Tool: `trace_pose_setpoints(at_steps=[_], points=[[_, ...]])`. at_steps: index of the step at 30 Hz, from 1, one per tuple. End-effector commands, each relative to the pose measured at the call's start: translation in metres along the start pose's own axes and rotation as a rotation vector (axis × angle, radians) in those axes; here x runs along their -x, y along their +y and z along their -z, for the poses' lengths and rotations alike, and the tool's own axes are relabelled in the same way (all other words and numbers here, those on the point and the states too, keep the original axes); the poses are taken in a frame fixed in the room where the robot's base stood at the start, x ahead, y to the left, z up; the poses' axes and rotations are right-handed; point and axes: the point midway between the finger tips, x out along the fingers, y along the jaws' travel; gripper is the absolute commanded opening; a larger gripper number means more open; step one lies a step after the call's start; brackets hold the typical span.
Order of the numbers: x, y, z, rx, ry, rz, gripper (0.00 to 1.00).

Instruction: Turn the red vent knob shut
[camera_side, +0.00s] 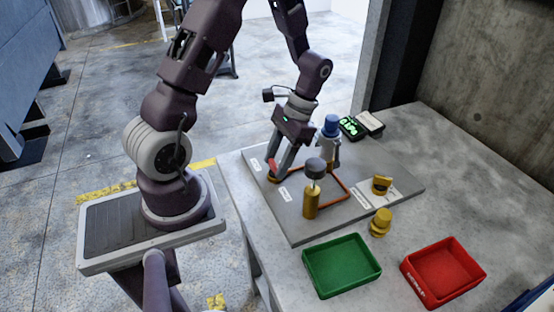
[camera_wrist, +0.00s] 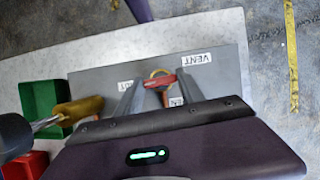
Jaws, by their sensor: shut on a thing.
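The red vent knob (camera_side: 273,167) is a bar-shaped handle on a round yellow base at the left corner of the grey panel (camera_side: 292,225). In the wrist view the knob (camera_wrist: 160,82) lies between my two fingers, crosswise from one to the other. My gripper (camera_side: 279,168) points down at the panel and is shut on the knob. The fingers hide part of the knob in the side view. White VENT labels (camera_wrist: 197,59) lie on the panel near it.
A yellow post with a dark round top (camera_side: 311,200) and a blue-capped fitting (camera_side: 331,126) stand close to my gripper. Yellow fittings (camera_side: 381,222) are further right. A green tray (camera_side: 342,265) and a red tray (camera_side: 443,272) are in front.

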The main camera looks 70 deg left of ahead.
Motion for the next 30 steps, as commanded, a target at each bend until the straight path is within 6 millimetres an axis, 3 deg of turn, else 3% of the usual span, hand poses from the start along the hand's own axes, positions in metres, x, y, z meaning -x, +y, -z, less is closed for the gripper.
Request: trace_pose_setpoints(at_steps=[22,23,24,26,30], points=[[0.0001,0.0004,0.0001,-0.070,0.001,0.029,0.05],[0.0001,0.0004,0.0001,-0.070,0.001,0.029,0.51],[0.0001,0.0004,0.0001,-0.069,0.001,0.029,0.59],[0.0000,0.0004,0.0000,-0.069,0.001,0.029,0.67],[0.0000,0.0004,0.0000,-0.068,0.001,0.028,0.67]])
